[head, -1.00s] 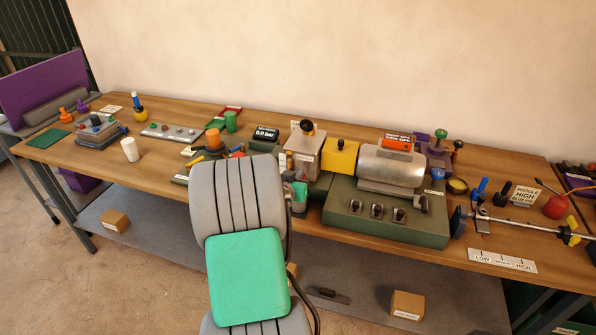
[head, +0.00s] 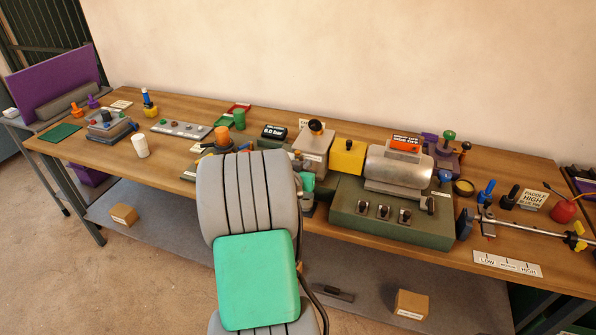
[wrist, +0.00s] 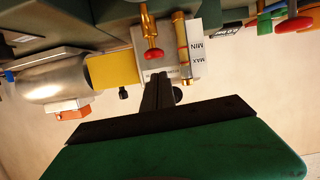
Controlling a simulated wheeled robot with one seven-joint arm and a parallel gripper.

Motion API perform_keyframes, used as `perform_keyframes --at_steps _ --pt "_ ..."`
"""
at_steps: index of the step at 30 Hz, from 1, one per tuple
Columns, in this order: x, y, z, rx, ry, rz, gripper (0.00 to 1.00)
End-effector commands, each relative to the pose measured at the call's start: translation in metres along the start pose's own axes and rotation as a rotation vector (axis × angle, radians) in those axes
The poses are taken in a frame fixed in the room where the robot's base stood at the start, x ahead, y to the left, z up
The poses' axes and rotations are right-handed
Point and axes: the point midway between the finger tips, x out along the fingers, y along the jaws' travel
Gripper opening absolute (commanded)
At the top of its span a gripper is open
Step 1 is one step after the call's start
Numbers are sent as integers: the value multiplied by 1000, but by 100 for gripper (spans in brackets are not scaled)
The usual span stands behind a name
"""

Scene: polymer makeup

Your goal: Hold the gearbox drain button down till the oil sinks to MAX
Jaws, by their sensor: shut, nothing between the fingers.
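The gearbox (head: 313,160) is a grey block with a black knob on the bench, partly hidden by my arm in the head view. In the upside-down wrist view, its pale face (wrist: 168,70) carries a red button (wrist: 154,54) on a brass fitting. Beside the button is an amber sight glass (wrist: 182,50) with a MAX/MIN plate (wrist: 197,48). The exact oil level is too small to tell. My gripper (wrist: 158,78) is shut and empty, its dark fingertips near the red button in the picture. I see no clear contact with the button.
A yellow block (head: 347,157) and a silver cylinder (head: 395,167) stand right of the gearbox on a green base (head: 390,228). The bench front (head: 165,160) has some bare wood.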

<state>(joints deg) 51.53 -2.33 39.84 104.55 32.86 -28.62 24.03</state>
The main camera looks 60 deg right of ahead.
Motion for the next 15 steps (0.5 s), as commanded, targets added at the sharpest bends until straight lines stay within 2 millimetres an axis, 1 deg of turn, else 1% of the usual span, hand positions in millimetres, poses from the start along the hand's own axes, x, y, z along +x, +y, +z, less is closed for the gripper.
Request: perform_keyframes --at_steps 1,3,9,12,15 --pt "-12 -2 0 -1 2 -4 0" --pt "-30 -2 1 1 6 -5 0" --pt "-76 -2 -2 3 10 -6 0" --pt "-91 -2 -3 2 10 -4 0" --pt "-98 -1 -4 2 10 -3 0"
